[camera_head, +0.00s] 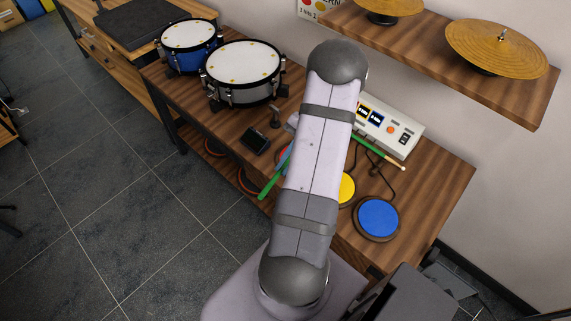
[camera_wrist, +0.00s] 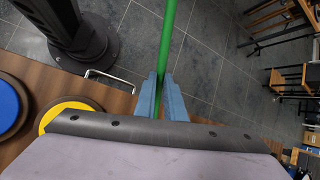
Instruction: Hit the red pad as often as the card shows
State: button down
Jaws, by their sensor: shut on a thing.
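My gripper (camera_wrist: 160,98) is shut on a green stick (camera_wrist: 166,40), which points away from the wrist over the floor. In the head view, a green stick (camera_head: 271,184) shows left of my arm, but my arm hides most of the gripper. A yellow pad (camera_head: 346,188) is partly hidden by my arm, and a blue pad (camera_head: 378,218) lies to its right on the table. Both also show in the wrist view, the yellow pad (camera_wrist: 70,106) and the blue pad (camera_wrist: 8,104).
A white box (camera_head: 405,137) with small dark panels stands behind my arm. Another green stick (camera_head: 384,155) lies before it. Two drums (camera_head: 188,35) (camera_head: 243,62) stand at the back left. Cymbals (camera_head: 500,45) sit on a shelf (camera_head: 530,105).

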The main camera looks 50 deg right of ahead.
jog(key=shift+r, duration=0.1)
notch_tip(320, 180, up, 5)
jog(key=p, duration=0.4)
